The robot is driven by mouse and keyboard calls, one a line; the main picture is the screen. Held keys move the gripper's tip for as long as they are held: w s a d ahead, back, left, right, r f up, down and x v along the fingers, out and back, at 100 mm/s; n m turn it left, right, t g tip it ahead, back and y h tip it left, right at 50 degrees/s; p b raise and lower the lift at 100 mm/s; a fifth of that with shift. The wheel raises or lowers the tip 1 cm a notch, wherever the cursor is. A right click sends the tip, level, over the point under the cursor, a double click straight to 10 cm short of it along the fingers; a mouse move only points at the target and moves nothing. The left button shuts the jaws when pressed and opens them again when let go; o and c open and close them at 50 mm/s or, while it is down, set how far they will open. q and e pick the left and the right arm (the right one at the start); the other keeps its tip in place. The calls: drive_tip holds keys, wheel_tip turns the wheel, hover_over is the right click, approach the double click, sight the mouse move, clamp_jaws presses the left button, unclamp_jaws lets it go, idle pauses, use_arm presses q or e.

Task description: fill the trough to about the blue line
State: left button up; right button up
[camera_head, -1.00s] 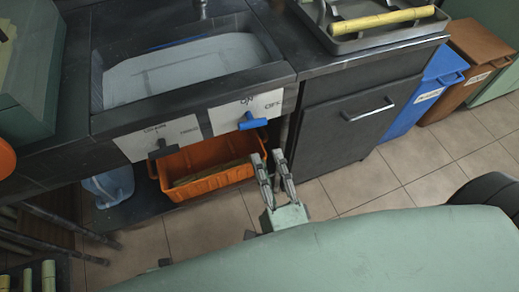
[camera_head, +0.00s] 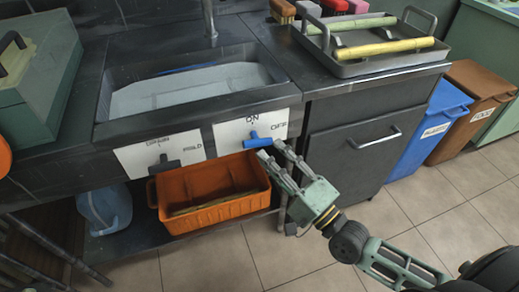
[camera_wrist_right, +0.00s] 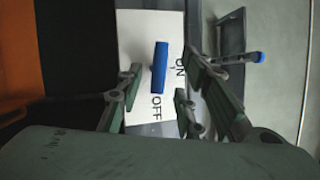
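The trough (camera_head: 112,88) is a dark sunken basin holding pale grey water (camera_head: 190,88). Part of a blue line (camera_head: 187,69) shows on its back wall, just above the water. On the front panel, a blue valve handle (camera_head: 258,142) lies sideways, its right end toward OFF, with ON above it. A dark drain handle (camera_head: 165,164) sits on the left panel. My right gripper (camera_head: 271,149) is open at the blue handle. In the right wrist view, the blue handle (camera_wrist_right: 159,68) appears between the spread fingers; contact cannot be told. My left gripper is out of view.
An orange crate (camera_head: 176,188) stands on the shelf below the panels, close under my right gripper. A tap (camera_head: 209,20) rises behind the trough. A metal tray (camera_head: 372,69) with yellow canes sits on the right counter. Blue and brown bins stand at right.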

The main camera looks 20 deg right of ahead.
sight(255, 138)
drive_tip(key=x, duration=0.4)
drive_tip(key=shift+w+a, duration=0.2)
drive_tip(key=shift+w, duration=0.1)
drive_tip(key=shift+c, duration=0.2)
clamp_jaws()
